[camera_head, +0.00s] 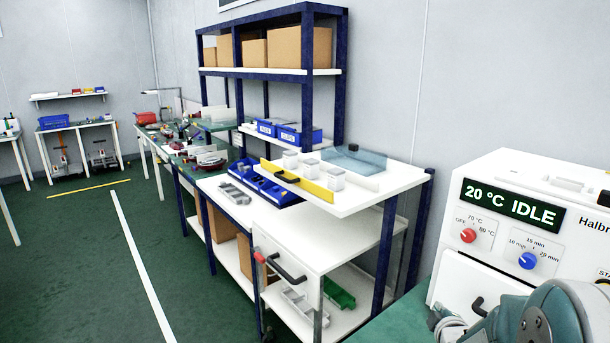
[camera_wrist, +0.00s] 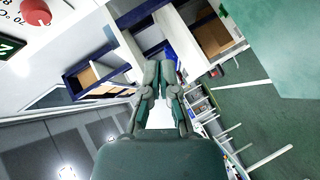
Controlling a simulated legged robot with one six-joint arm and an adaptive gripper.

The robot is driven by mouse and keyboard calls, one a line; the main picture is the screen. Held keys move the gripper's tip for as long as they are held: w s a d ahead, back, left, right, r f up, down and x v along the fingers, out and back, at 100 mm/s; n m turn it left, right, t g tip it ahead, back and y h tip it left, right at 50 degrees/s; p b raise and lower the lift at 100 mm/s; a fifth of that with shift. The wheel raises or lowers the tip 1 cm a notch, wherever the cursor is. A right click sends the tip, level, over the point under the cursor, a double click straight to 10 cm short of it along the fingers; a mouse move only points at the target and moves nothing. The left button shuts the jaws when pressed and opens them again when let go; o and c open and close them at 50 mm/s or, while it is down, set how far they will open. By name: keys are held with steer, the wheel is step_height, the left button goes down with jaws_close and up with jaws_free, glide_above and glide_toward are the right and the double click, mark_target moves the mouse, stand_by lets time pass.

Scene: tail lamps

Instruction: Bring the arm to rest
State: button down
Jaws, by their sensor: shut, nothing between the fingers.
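My gripper (camera_wrist: 159,70) shows in the wrist view, with its two fingers together at the tips and nothing between them. The fingers point up the picture, in open air, with the tilted room behind them. In the head view only teal and grey parts of my own arm show at the bottom right corner, in front of the white machine (camera_head: 463,205). The gripper itself cannot be made out there. The machine's display reads 20 °C IDLE, and it has a red knob (camera_head: 468,236) and a blue knob (camera_head: 527,261).
A white workbench (camera_head: 388,190) with blue bins (camera_head: 262,186), a yellow strip (camera_head: 297,182) and small white boxes stands left of the machine. A blue-framed shelf (camera_head: 312,74) holds cardboard boxes. Green floor (camera_head: 75,265) is clear at the left. The red knob shows close by in the wrist view (camera_wrist: 36,12).

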steer(key=s+a+r+m+g, duration=0.2)
steer(key=s+a+r+m, duration=0.1)
steer(key=s, duration=0.6)
steer(key=s+a+r+m+g+y, duration=0.1)
steer(key=s+a+r+m+g, duration=0.2)
steer(key=s+a+m, duration=0.2)
steer(key=s+a+r+m+g+y, duration=0.1)
steer(key=s+a+r+m+g, duration=0.2)
steer(key=s+a, duration=0.4)
steer(key=s+r, duration=0.1)
steer(key=s, duration=0.6)
steer(key=shift+m, duration=0.4)
